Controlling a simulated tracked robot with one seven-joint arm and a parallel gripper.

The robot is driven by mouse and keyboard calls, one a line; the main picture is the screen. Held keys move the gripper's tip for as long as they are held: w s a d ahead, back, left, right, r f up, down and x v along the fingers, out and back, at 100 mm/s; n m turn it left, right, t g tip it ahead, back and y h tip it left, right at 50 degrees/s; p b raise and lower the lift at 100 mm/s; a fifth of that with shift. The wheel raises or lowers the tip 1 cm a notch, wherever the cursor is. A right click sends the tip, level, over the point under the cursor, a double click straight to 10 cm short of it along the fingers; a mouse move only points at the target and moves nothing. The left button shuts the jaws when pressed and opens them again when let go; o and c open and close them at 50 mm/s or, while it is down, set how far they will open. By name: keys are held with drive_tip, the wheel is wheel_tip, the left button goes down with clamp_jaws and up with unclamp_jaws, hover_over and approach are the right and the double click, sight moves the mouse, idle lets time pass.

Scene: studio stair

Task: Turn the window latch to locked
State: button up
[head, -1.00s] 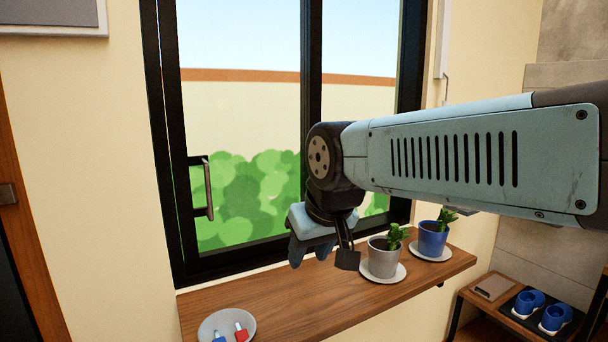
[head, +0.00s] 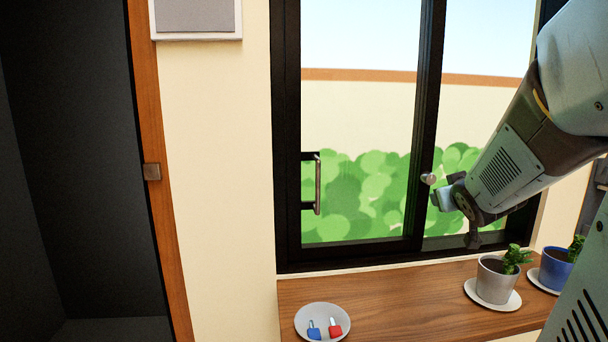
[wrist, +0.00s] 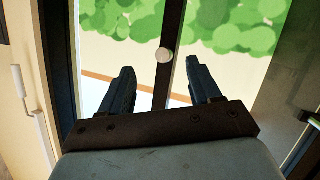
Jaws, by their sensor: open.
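The window latch (head: 428,179) shows as a small round silver piece on the dark middle stile of the window (head: 428,120). Whether it stands locked or unlocked cannot be made out. My gripper (head: 440,200) is close to it, just right of and below it in the head view. In the wrist view the latch (wrist: 163,55) lies between the two spread dark fingers of my gripper (wrist: 159,66), level with their tips. The fingers are open, with a clear gap on both sides of the latch. No contact is visible.
A bar handle (head: 317,185) is on the window's left side. The wooden sill (head: 390,300) below bears a plate (head: 322,309) with a blue and a red padlock-like tag, a grey plant pot (head: 495,280) and a blue plant pot (head: 556,270). A dark doorway is at left.

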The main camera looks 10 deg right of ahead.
sight(431, 179)
drive_tip(key=w+d+f+n+t+y, duration=0.1)
drive_tip(key=w+d+n+t+y, duration=0.15)
drive_tip(key=d+t+y, duration=0.2)
drive_tip(key=shift+n+y, duration=0.25)
drive_tip(key=shift+y, duration=0.2)
drive_tip(key=w, duration=1.3)
drive_tip(key=shift+a, duration=0.1)
drive_tip(key=c, duration=1)
